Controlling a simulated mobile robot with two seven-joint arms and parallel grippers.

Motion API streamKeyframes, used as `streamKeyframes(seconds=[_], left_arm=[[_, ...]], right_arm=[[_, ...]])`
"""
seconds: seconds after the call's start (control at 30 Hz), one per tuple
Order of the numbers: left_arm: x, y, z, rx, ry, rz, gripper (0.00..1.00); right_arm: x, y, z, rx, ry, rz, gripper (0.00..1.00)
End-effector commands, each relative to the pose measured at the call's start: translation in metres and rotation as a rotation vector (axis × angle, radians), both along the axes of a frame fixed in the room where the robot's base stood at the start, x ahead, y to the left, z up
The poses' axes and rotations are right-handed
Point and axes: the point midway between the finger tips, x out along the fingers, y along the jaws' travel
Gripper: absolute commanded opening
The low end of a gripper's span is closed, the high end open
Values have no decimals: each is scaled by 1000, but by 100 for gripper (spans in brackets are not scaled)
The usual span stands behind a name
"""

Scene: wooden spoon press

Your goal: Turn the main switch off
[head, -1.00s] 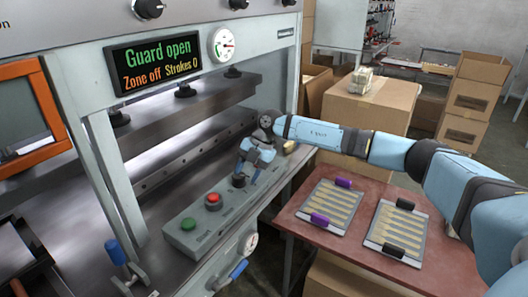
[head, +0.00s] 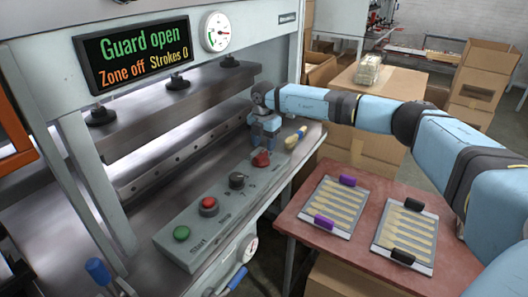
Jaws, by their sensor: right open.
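The press control box (head: 188,258) slopes along the front of the press. On it are a green start button (head: 181,233), a red mushroom button (head: 208,205), a black selector knob (head: 237,181) and a red knob (head: 261,159), which looks like the main switch. The red knob's label is too small to read and its setting is unclear. My right gripper (head: 264,141) points down just behind the red knob, open and empty; I cannot tell whether it touches the knob. The display (head: 134,52) is lit and reads "Guard open, Zone off, Strokes 0". My left gripper is out of view.
A yellowish-handled object (head: 295,138) lies at the far end of the ledge. A red-topped table (head: 372,272) at right holds two trays (head: 333,206) (head: 405,236) of wooden pieces. A blue-handled lever (head: 236,278) sticks out below the box. Cardboard boxes (head: 372,100) stand behind my arm.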

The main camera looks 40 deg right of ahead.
Motion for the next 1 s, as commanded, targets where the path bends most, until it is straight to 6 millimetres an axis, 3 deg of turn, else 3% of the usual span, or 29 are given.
streamKeyframes(seconds=[0.23, 0.6, 0.67, 0.8, 1.0], left_arm=[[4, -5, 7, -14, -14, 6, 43], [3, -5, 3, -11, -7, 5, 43], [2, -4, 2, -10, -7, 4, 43], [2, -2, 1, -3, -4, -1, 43], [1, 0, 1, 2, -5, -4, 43]], right_arm=[[0, 0, -32, 1, 1, 0, 47], [0, 0, -37, 1, -1, 0, 47], [0, 0, -37, 1, -1, 0, 35], [0, 0, -37, 1, -1, 0, 3], [0, 0, -37, 1, -1, 4, 0]])
